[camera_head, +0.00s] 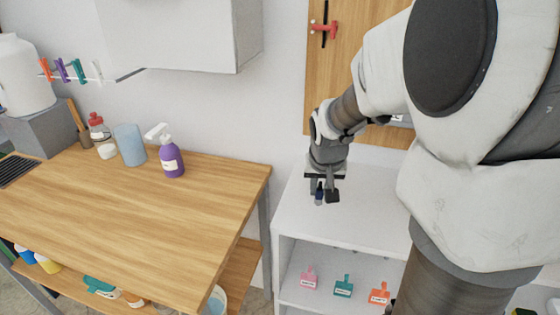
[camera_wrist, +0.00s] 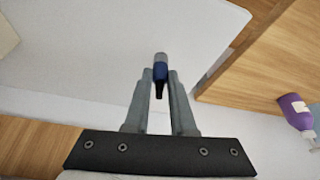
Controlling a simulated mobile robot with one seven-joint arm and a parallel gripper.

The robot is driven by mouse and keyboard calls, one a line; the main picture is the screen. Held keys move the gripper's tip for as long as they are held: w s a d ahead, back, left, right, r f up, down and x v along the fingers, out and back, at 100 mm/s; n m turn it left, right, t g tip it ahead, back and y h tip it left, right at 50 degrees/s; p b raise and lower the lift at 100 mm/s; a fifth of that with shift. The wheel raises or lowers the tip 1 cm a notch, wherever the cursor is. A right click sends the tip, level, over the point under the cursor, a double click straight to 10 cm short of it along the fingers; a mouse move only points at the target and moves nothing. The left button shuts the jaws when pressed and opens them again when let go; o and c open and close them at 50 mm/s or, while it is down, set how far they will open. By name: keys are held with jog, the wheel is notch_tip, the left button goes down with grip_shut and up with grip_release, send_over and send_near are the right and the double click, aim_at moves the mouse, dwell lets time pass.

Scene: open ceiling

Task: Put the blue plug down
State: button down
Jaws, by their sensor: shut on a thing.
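The blue plug (camera_wrist: 160,72) is a small dark blue piece with a grey end. It sits between the fingertips of my gripper (camera_wrist: 161,78) in the wrist view, and the fingers are shut on it. In the head view the plug (camera_head: 319,196) shows below my gripper (camera_head: 325,190), over the white top of a shelf unit (camera_head: 370,212). The plug looks close above or touching that top; I cannot tell which.
Pink, teal and orange tagged items lie on the lower shelf (camera_head: 330,275). The white top around my gripper is clear.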

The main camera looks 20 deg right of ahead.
jog(key=shift+f, duration=1.25)
jog(key=shift+f+b, duration=0.2)
jog(key=shift+b, duration=0.2)
jog(key=c, duration=0.8)
grip_release()
jog(key=shift+o, duration=0.2)
jog(key=shift+r, duration=0.1)
jog(key=p+v, duration=0.9)
jog(key=v, duration=0.3)
jog(key=shift+r, duration=0.15)
